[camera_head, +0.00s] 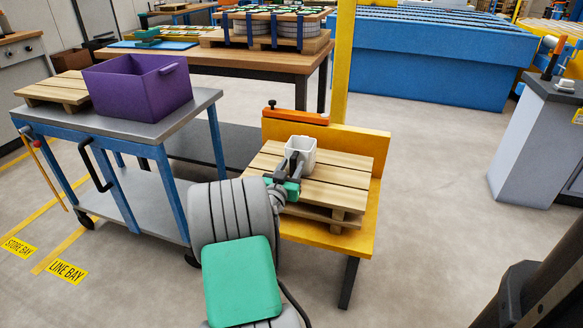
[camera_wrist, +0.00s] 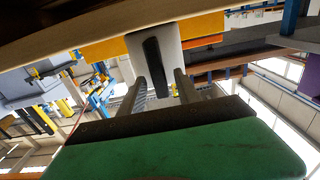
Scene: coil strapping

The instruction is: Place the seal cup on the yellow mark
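The seal cup, a white open-topped cup (camera_head: 303,148), stands upright on a slatted wooden pallet (camera_head: 345,172) on a yellow bench. In the wrist view the cup (camera_wrist: 172,40) is straight ahead, with a dark upright handle (camera_wrist: 154,64) facing me. My gripper (camera_head: 294,164) is at the cup's near side. In the wrist view my gripper (camera_wrist: 160,84) has its two fingers apart, one on each side of the handle, with gaps visible between. I cannot make out a yellow mark on the pallet; my arm hides part of it.
An orange bar (camera_head: 296,117) lies on the bench's raised back edge, behind the pallet. A blue-framed cart (camera_head: 150,125) with a purple bin (camera_head: 135,90) stands at left. Yellow floor labels (camera_head: 68,272) lie at lower left.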

